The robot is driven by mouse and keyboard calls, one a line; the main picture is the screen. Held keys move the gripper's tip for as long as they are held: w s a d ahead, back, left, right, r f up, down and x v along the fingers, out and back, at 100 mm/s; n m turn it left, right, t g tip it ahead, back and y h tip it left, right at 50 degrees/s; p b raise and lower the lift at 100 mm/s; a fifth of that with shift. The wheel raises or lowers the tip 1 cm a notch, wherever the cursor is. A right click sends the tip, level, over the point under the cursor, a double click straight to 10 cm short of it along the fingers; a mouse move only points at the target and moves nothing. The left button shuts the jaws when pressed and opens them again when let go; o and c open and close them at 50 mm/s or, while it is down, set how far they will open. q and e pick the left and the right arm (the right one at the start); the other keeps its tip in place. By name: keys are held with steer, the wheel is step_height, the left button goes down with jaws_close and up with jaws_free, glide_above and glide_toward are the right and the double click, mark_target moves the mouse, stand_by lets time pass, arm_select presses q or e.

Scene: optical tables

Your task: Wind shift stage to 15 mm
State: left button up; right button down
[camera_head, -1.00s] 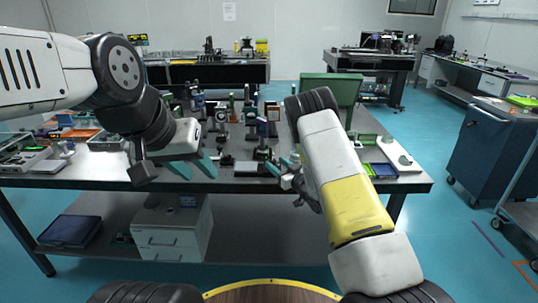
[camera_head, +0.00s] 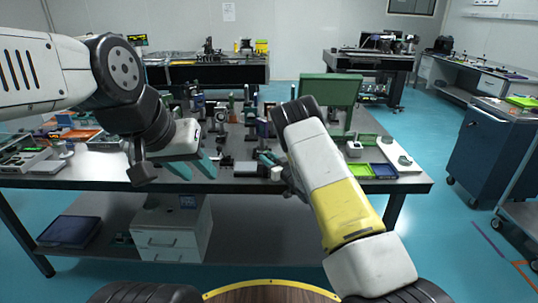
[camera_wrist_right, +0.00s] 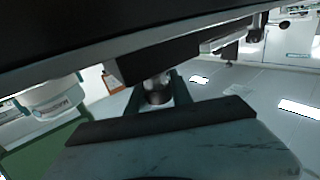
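The shift stage (camera_head: 246,169) is a small dark and silver unit near the front edge of the optical table. In the right wrist view a round metallic knob (camera_wrist_right: 157,90) stands between the two dark teal fingers of my right gripper (camera_wrist_right: 156,97). The fingers lie close on either side of it, and I cannot tell whether they press on it. In the head view my right gripper (camera_head: 267,160) is at the stage's right end, partly hidden by its arm. My left gripper (camera_head: 192,168) is open and empty, left of the stage. No scale reading is legible.
Several posts and optical mounts (camera_head: 222,112) stand behind the stage on the table (camera_head: 100,172). A green panel (camera_head: 328,90) rises at the back right. A dark blue cart (camera_head: 490,140) stands on the floor farther right.

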stand_by(0.3)
steer(key=m+h, duration=0.1)
steer(key=m+t+h, duration=0.1)
steer(key=h, duration=0.1)
steer(key=m+t+h, duration=0.1)
steer(key=h, duration=0.1)
steer(key=shift+w+d+m, duration=0.15)
steer(key=shift+d+m, duration=0.2)
steer(key=shift+m, duration=0.05)
steer(key=m+h, duration=0.1)
steer(key=h, duration=0.1)
steer(key=m+h, duration=0.1)
steer(key=h, duration=0.1)
steer(key=m+t+h, duration=0.1)
steer(key=h, duration=0.1)
steer(key=shift+d+m, duration=0.3)
steer(key=shift+d, duration=0.05)
steer(key=m+h, duration=0.2)
steer(key=h, duration=0.1)
steer(key=m+g+h, duration=0.1)
steer(key=h, duration=0.1)
steer(key=shift+d, duration=0.4)
steer(key=shift+s+d+m+g+h, duration=0.1)
steer(key=shift+d+m+g+h, duration=0.1)
steer(key=shift+m+g+h, duration=0.6)
steer(key=shift+s+d+m+g+h, duration=0.1)
steer(key=shift+d+m+g+h, duration=0.15)
steer(key=shift+m+h, duration=0.9)
steer(key=shift+g+h, duration=0.25)
steer(key=shift+h, duration=0.2)
